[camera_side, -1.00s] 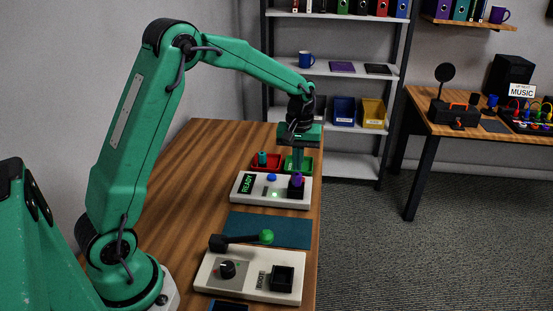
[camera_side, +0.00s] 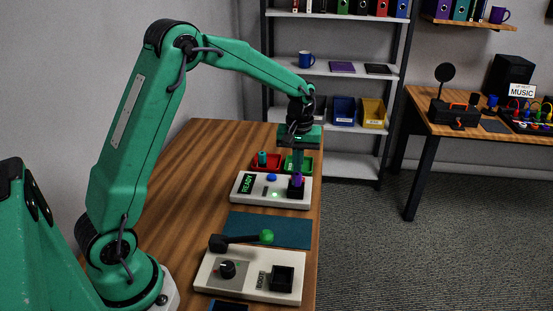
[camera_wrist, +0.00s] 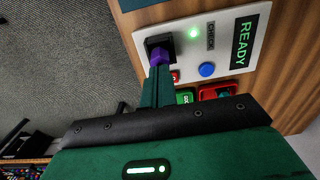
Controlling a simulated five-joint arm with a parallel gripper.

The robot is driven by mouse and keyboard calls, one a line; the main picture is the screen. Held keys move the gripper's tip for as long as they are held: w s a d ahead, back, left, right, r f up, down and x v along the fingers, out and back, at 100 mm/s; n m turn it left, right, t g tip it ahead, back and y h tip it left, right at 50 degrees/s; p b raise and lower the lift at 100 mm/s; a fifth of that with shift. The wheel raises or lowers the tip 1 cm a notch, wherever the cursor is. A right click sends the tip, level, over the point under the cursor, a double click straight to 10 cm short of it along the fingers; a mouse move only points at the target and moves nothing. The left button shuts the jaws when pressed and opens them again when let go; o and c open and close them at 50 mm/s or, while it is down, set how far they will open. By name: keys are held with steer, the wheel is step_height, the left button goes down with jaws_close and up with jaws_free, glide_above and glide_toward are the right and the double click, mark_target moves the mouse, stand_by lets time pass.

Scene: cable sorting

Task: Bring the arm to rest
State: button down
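My gripper (camera_side: 297,172) points straight down over the test box (camera_side: 243,199) near the far end of the table. Its narrow green fingers (camera_wrist: 157,82) look close together and reach the purple plug (camera_wrist: 160,54) in the wrist view. The plug stands upright at the box's black socket (camera_wrist: 155,42) and also shows in the side view (camera_side: 296,182). The fingers appear closed on the plug, though their tips are partly hidden. The box's screen (camera_wrist: 244,42) reads READY and its small green light (camera_wrist: 194,33) is lit.
A red tray (camera_side: 257,168) with a teal plug and a green tray (camera_side: 305,170) stand just behind the box. A teal mat (camera_side: 255,230) and a panel (camera_side: 230,287) with a green-knobbed lever (camera_side: 266,237) lie nearer. The table's left part is clear.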

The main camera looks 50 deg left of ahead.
steer(key=shift+f, duration=0.95)
stand_by(0.4)
steer(key=shift+r, duration=3.55)
steer(key=shift+r, duration=0.1)
steer(key=shift+s+d+r, duration=0.1)
steer(key=shift+s+r, duration=0.05)
steer(key=s+d+r+m+t, duration=0.2)
steer(key=s+m, duration=0.1)
steer(key=s, duration=0.5)
steer(key=s+d+r+m+t, duration=0.1)
steer(key=s+d+r+m, duration=0.1)
steer(key=s, duration=0.7)
steer(key=s+d+r+m+t, duration=0.2)
steer(key=s+r+m, duration=0.1)
steer(key=s, duration=0.6)
steer(key=shift+d+r+m+t, duration=0.3)
steer(key=shift+r+m, duration=0.1)
steer(key=shift+m, duration=0.1)
